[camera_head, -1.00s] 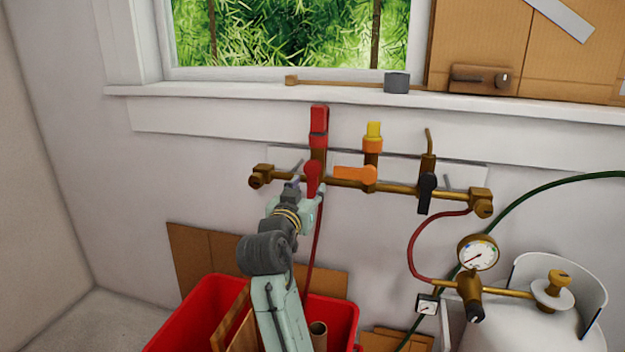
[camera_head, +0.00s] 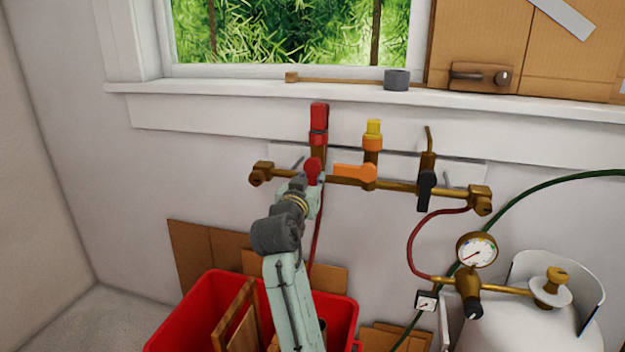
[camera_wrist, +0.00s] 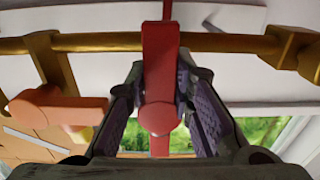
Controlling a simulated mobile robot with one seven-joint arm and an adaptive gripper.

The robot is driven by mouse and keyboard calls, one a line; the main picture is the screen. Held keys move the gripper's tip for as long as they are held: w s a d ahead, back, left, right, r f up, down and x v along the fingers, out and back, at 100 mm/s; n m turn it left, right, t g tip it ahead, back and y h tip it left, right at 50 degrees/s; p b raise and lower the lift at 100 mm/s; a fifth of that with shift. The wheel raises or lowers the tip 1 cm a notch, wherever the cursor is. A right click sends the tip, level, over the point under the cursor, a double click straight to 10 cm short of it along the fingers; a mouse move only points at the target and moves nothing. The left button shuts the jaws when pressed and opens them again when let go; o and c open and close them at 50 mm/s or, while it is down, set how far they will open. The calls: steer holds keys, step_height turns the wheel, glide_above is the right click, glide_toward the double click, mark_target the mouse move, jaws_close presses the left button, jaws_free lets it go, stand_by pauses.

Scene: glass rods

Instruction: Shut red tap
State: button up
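The red tap (camera_head: 313,167) is the leftmost of three taps on the brass pipe. Its red lever hangs straight down, across the pipe, in line with the red-capped branch (camera_head: 319,118). My gripper (camera_head: 314,188) is at this lever from below and hides its lower part in the head view. In the wrist view, which is upside down, the red lever (camera_wrist: 160,70) stands between the two fingers of my gripper (camera_wrist: 163,88). The fingers are open on either side of it, with narrow gaps; contact is not visible.
An orange tap lever (camera_head: 354,171) lies sideways, close to the right of the red tap. A black tap lever (camera_head: 426,190) points down further right. A red hose (camera_head: 317,245) hangs behind my arm. A red bin (camera_head: 190,318) stands below, and a white gas cylinder (camera_head: 520,325) stands right.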

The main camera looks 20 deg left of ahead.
jaws_close()
stand_by(0.3)
steer(key=shift+a+f+m, duration=0.1)
steer(key=shift+a+m, duration=0.05)
steer(key=shift+m, duration=0.25)
steer(key=shift+a+r+m+b, duration=0.55)
steer(key=shift+m+b, duration=0.75)
steer(key=shift+m, duration=1.55)
steer(key=shift+a+r+m+b, duration=0.5)
steer(key=shift+m+b, duration=0.8)
steer(key=shift+m, duration=1.6)
steer(key=shift+a+r+m+b, duration=0.5)
steer(key=shift+m+b, duration=0.8)
steer(key=shift+m, duration=1.55)
steer(key=shift+d+r, duration=0.1)
steer(key=shift+r, duration=0.05)
steer(key=o, duration=0.5)
jaws_free()
steer(key=shift+o, duration=0.2)
